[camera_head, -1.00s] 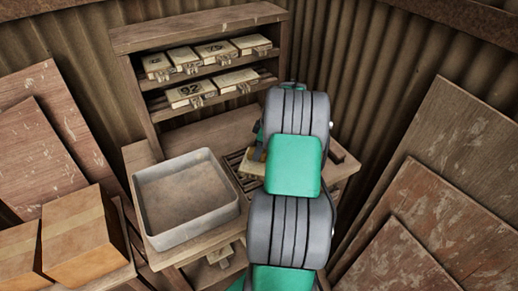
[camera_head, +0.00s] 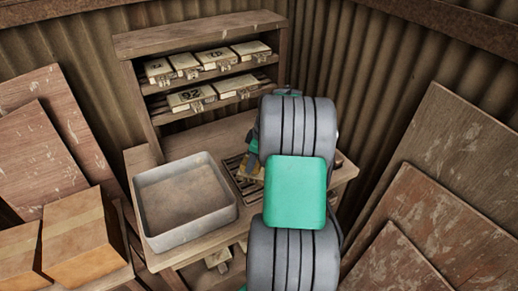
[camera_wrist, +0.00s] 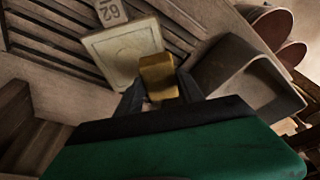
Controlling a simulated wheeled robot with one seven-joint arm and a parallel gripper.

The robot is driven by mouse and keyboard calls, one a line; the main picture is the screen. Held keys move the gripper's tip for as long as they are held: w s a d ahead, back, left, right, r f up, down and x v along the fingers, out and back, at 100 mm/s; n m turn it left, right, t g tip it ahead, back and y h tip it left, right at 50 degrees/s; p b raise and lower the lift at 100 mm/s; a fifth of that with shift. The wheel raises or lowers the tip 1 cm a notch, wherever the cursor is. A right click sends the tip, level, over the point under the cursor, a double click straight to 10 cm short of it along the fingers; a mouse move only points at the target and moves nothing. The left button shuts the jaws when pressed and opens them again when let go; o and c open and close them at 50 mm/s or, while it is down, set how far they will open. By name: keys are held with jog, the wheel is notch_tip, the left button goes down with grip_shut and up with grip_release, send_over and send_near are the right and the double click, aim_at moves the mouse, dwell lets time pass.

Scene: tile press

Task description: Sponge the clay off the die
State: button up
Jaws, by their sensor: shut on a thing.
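In the wrist view, a yellow-brown sponge (camera_wrist: 157,75) is held between the two dark fingers of my gripper (camera_wrist: 160,90). Just beyond it lies the die (camera_wrist: 120,52), a pale cream square block with a recessed face and a numbered tab. The sponge overlaps the die's near right corner in this view; I cannot tell whether they touch. No clay can be made out clearly on the visible face.
The die lies on a slatted rack (camera_wrist: 52,38). In the head view a grey basin (camera_head: 187,200) stands left on the bench, and a shelf (camera_head: 200,40) behind holds several numbered dies.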

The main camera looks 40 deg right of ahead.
jog(key=shift+r+p, duration=1.25)
jog(key=shift+r, duration=1.3)
